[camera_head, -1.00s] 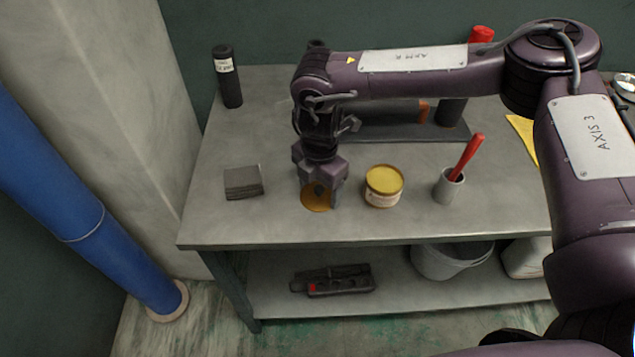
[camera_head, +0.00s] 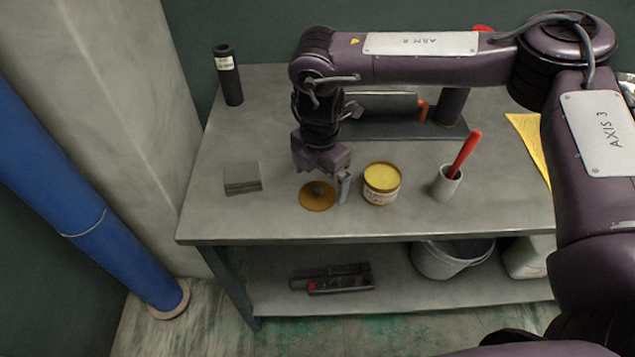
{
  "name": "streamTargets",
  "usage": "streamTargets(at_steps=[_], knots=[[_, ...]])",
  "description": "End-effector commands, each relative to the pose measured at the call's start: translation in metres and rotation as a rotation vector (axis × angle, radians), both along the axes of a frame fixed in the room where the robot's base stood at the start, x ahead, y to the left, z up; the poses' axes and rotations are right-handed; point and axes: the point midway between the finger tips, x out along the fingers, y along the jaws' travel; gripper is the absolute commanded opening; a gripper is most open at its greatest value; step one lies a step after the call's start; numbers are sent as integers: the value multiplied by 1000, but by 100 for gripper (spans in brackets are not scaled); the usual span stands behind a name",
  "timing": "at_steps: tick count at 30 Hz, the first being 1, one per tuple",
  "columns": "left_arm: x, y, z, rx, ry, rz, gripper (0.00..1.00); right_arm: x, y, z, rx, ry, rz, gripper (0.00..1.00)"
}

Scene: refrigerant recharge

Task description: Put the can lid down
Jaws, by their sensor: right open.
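My right gripper (camera_head: 334,187) is open and empty. It points down just above and slightly behind the lid, with one finger between the lid and the can. The other finger is partly hidden. My left gripper is not in view.
A grey block stack (camera_head: 242,178) lies left of the lid. A grey cup (camera_head: 446,184) with a red-handled tool stands right of the can. A black cylinder (camera_head: 229,76) stands at the back left. The bench front (camera_head: 310,228) is clear.

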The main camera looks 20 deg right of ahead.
Motion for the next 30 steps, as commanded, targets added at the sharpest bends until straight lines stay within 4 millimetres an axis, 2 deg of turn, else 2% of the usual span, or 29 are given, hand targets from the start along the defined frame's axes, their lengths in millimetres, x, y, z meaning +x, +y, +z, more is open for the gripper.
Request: streamTargets(at_steps=[6,12,18,30], knots=[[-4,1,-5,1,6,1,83,1,0,50,0,-4,0,97],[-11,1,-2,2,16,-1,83,1,0,82,-1,-3,1,97],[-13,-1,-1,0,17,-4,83,0,0,92,0,1,0,97],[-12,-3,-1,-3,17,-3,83,0,0,92,0,0,0,97]])
